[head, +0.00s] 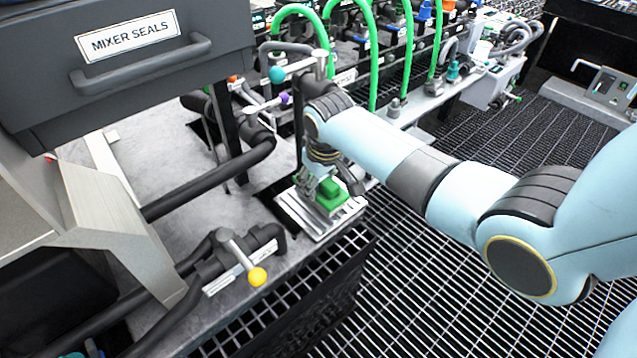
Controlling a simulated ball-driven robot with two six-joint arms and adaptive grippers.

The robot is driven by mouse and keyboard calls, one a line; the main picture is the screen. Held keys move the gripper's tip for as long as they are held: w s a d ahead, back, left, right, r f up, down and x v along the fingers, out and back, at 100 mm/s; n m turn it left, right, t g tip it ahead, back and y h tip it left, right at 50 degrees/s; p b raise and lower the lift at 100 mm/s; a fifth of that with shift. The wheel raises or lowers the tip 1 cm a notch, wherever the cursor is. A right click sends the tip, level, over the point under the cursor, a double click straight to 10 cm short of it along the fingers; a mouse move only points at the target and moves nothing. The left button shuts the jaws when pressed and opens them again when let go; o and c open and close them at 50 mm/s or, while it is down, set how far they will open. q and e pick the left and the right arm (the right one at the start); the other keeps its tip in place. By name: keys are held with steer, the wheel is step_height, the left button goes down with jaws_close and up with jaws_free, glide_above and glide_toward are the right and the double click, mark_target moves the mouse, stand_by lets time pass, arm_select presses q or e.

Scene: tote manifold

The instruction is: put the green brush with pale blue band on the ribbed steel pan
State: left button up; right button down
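The green brush (329,196) lies on the ribbed steel pan (293,210), near the pan's middle. Its pale blue band cannot be made out at this size. The pan is a flat, silvery, ridged plate at the front right edge of the grey worktop. My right gripper (331,184) comes down from above, with its fingers on either side of the brush. I cannot tell whether the fingers press on the brush or stand clear of it. My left gripper is not in view.
A dark drawer labelled MIXER SEALS (130,38) overhangs the upper left. Black pipes and a yellow-knobbed valve (257,277) stand left of the pan. Green hoses (370,60) rise behind it. Open floor grating (430,270) lies to the right.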

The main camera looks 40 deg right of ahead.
mark_target(321, 194)
steer(key=shift+f, duration=0.25)
steer(key=c, duration=0.6)
jaws_free()
steer(key=p+v, duration=0.1)
steer(key=v, duration=0.5)
steer(key=shift+r+p, duration=0.2)
steer(key=shift+p, duration=0.2)
steer(key=shift+s+r, duration=0.15)
steer(key=shift+r, duration=0.45)
